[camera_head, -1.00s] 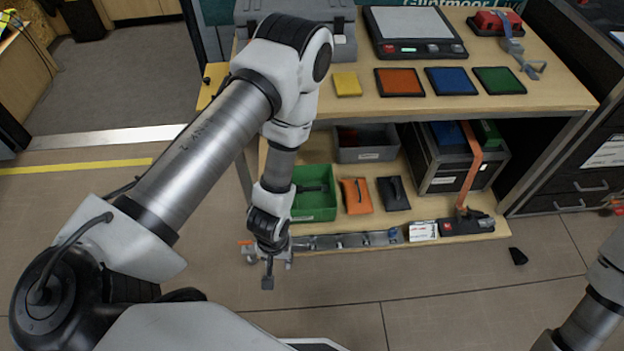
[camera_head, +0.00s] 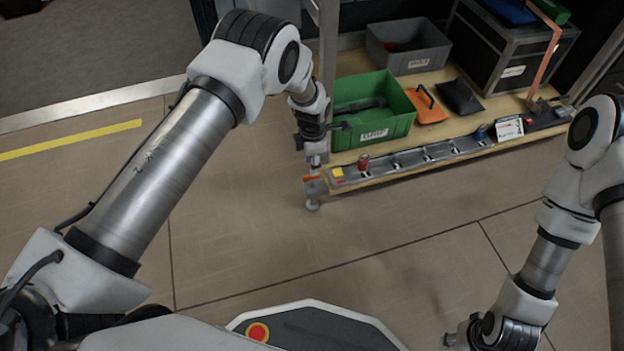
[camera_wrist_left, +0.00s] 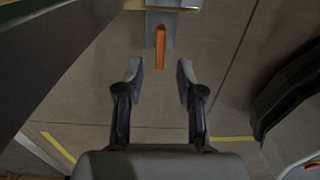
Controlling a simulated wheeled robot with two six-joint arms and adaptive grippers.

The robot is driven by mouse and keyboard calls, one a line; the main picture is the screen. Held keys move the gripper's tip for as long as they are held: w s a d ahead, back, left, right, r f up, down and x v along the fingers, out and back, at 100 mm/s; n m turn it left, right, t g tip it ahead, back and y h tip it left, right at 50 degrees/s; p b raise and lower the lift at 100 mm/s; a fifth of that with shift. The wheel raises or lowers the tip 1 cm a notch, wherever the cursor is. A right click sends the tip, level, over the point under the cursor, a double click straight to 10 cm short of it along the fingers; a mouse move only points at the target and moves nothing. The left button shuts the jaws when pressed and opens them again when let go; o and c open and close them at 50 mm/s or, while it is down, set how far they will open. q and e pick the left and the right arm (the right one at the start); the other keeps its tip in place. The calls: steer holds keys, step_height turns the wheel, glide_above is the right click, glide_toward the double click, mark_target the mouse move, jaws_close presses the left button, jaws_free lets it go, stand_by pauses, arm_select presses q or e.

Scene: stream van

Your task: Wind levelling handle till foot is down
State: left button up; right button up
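The orange levelling handle (camera_head: 313,178) sits at the near left corner of the low shelf. It also shows in the left wrist view (camera_wrist_left: 160,48), pointing toward my gripper from a grey bracket. A small grey foot (camera_head: 312,204) is below that corner; I cannot tell whether it touches the floor. My left gripper (camera_head: 316,160) is close to the handle. In the left wrist view the left gripper (camera_wrist_left: 160,76) is open and empty, with the handle just beyond and between its fingertips. My right gripper (camera_head: 462,334) is low at the bottom right, over the floor, its fingers unclear.
A green crate (camera_head: 372,137) stands on the shelf close to my left wrist. A grey rail (camera_head: 410,158) with small items, including a red one (camera_head: 363,161), runs along the shelf's front edge. A grey bin (camera_head: 408,60) is behind. The floor (camera_head: 330,240) in front is clear.

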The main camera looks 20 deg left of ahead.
mark_target(312, 180)
arm_select(q)
step_height(312, 180, down, 5)
steer(key=shift+f+b, duration=0.2)
steer(key=shift+b, duration=0.8)
jaws_close()
steer(key=shift+r+m, duration=0.1)
steer(key=shift+m, duration=0.3)
